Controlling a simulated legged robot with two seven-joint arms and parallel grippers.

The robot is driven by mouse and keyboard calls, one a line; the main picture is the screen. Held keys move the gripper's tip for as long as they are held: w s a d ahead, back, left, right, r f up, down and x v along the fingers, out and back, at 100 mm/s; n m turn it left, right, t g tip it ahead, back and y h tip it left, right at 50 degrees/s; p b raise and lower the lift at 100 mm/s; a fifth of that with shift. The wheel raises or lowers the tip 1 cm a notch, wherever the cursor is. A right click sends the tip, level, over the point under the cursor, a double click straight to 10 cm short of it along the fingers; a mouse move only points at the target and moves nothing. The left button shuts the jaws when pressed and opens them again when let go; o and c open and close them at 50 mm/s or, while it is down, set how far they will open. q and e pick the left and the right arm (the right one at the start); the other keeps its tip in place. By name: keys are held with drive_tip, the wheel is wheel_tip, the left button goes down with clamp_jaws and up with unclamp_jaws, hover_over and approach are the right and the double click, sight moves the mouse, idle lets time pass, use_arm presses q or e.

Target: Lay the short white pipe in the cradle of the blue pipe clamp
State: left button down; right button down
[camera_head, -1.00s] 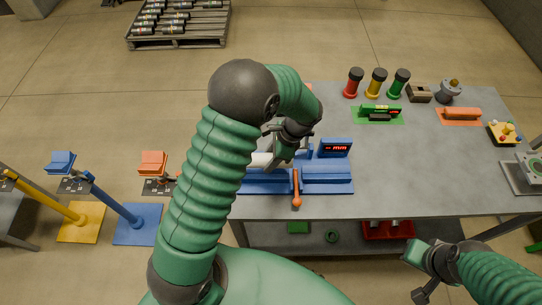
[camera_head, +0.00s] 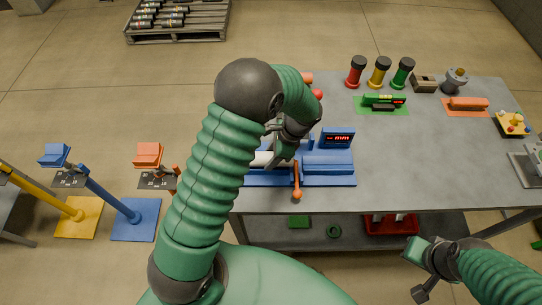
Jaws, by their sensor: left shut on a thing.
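The blue pipe clamp (camera_head: 328,173) lies at the near left of the grey table, with an orange-tipped lever (camera_head: 297,184) at its front middle. My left gripper (camera_head: 283,153) is over the clamp's left part, shut on the short white pipe (camera_head: 263,159). One end of the pipe sticks out to the left of the fingers, close above the clamp; I cannot tell whether it touches. My arm and gripper hide the rest of the pipe and part of the cradle. My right gripper (camera_head: 422,290) is at the lower right, off the table's front edge; its jaw state is unclear.
A blue display box (camera_head: 336,138) stands behind the clamp. Red, yellow and green posts (camera_head: 379,72) stand at the back. A green device (camera_head: 383,101) and an orange one (camera_head: 467,104) lie farther right. The table's middle right is clear.

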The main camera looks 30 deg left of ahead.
use_arm(q)
drive_tip(key=shift+s+d+f, duration=0.15)
drive_tip(key=shift+s+f, duration=0.15)
drive_tip(key=shift+s, duration=0.1)
drive_tip(key=shift+f, duration=0.15)
drive_tip(key=c, duration=0.7)
unclamp_jaws()
drive_tip(key=shift+w+d+r, duration=0.15)
drive_tip(key=shift+r, duration=0.1)
drive_tip(key=v, duration=0.7)
drive_tip(key=shift+w+r+b, duration=0.25)
drive_tip(key=shift+r+b, duration=0.1)
drive_tip(key=shift+r, duration=0.05)
drive_tip(key=shift+w, duration=0.1)
drive_tip(key=shift+a, duration=0.25)
